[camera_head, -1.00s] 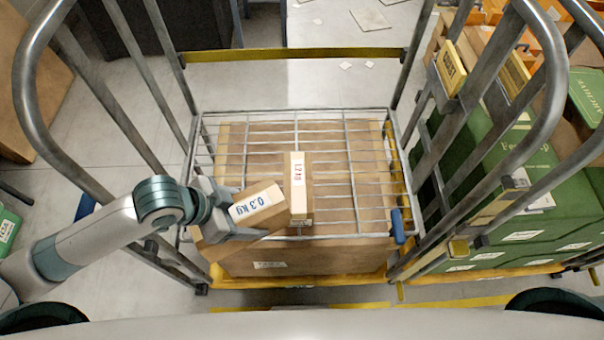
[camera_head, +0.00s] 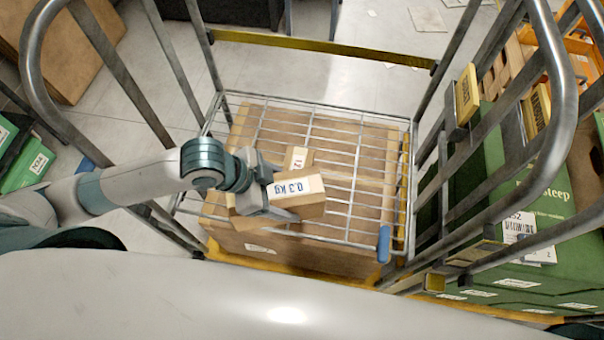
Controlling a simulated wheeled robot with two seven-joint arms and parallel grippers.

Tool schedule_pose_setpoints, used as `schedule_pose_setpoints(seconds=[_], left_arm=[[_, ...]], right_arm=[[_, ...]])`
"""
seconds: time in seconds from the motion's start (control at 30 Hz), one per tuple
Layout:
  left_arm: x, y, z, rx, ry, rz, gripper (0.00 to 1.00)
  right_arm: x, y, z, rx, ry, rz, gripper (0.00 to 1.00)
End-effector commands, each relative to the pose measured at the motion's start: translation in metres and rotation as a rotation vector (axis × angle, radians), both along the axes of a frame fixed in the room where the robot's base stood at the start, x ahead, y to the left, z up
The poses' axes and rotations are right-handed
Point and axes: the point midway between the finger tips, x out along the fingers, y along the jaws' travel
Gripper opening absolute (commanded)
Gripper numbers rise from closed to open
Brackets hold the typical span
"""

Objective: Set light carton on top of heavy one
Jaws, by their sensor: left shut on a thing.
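The light carton (camera_head: 308,209), a small brown box marked 0.3 kg, is in my left gripper (camera_head: 272,199), which is shut on it. The gripper holds it above the wire shelf of the roll cage, in front of the heavy carton (camera_head: 298,157) as seen from the head. The heavy carton stands on the wire shelf. Only its upper far part and a bit of its red-marked label show; the light carton hides the rest. I cannot tell whether the two cartons touch. My right gripper is not in view.
The wire shelf (camera_head: 350,233) has free room to the right of the cartons. Large brown boxes (camera_head: 300,254) lie below it. The cage's tubular side frames (camera_head: 559,100) rise on both sides. Green crates (camera_head: 540,255) stand at the right.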

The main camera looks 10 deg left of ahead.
Motion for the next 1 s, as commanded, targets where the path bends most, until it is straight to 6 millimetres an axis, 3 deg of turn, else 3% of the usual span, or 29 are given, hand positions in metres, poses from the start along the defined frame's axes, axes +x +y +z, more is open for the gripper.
schedule_pose_setpoints(seconds=[0.27,0.47,0.77,1.0], left_arm=[[0.001,0.000,0.000,-0.001,-0.001,0.001,0.38],[0.017,-0.002,-0.010,0.000,-0.001,0.002,0.38],[0.071,-0.007,-0.041,0.001,-0.001,0.003,0.38],[0.107,-0.011,-0.069,-0.002,-0.004,0.001,0.38]], right_arm=[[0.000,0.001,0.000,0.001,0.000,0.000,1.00],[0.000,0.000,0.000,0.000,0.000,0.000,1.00],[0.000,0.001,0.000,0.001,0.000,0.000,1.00],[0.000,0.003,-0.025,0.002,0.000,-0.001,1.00]])
